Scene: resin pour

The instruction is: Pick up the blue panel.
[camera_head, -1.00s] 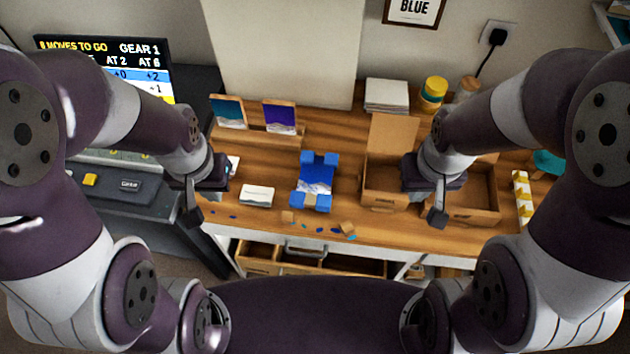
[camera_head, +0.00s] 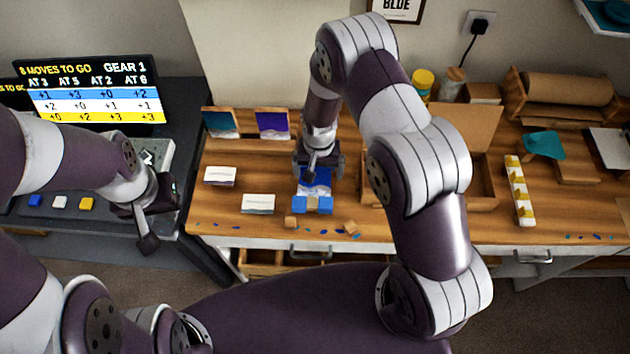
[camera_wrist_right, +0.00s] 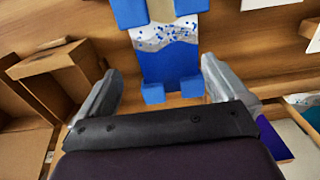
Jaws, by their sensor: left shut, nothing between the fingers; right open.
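A blue panel with a white, blue-speckled band (camera_head: 314,188) lies on the wooden bench between blue corner blocks. It also shows in the right wrist view (camera_wrist_right: 168,55), with blue blocks at its corners. My right gripper (camera_head: 314,168) is over the far part of this panel and hides some of it. In the right wrist view the right gripper (camera_wrist_right: 160,88) is open, one finger toward each side of the panel, with nothing held. My left gripper (camera_head: 150,225) is shut and empty at the left, in front of the button console, away from the panel.
Two framed panels, one teal-blue (camera_head: 221,123) and one purple (camera_head: 272,125), stand in a rack behind. White cards (camera_head: 258,204) lie left of the panel. Small wooden blocks (camera_head: 352,228) and blue chips lie at the front edge.

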